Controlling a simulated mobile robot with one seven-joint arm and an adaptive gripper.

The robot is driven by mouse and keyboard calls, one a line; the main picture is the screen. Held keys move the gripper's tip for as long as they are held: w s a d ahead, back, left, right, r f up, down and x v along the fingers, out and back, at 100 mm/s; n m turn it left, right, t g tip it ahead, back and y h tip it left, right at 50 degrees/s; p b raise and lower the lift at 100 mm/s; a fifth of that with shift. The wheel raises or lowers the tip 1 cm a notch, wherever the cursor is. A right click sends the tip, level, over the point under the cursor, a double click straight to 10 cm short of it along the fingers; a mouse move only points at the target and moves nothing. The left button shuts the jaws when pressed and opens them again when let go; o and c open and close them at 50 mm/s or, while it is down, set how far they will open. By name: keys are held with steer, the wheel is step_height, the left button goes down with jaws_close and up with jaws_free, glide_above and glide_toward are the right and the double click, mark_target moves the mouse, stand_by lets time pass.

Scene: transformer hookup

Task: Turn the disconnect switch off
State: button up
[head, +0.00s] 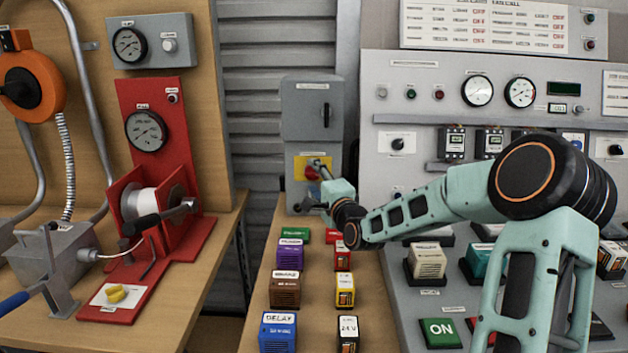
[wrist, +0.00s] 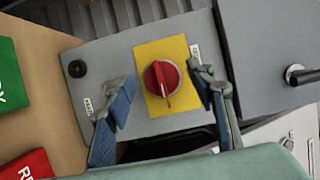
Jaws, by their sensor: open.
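The disconnect switch is a red rotary knob (wrist: 161,79) on a yellow plate (wrist: 181,48), set in the front of a grey box. In the head view the knob (head: 312,172) is partly covered by my gripper (head: 322,190). In the wrist view my gripper (wrist: 165,98) is open, with one blue-padded finger on each side of the knob. Nothing is held. In the wrist view the knob's ridge points toward the bottom of the picture.
A grey cabinet with a handle (head: 311,110) stands above the switch box. Several labelled blocks, such as the blue DELAY block (head: 278,331), stand on the wooden table below my arm. A grey control panel (head: 450,90) stands right, a red stand (head: 150,95) left.

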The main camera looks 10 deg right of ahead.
steer(key=shift+w, duration=0.3)
steer(key=shift+c, duration=0.6)
steer(key=c, duration=1)
steer(key=shift+c, duration=0.2)
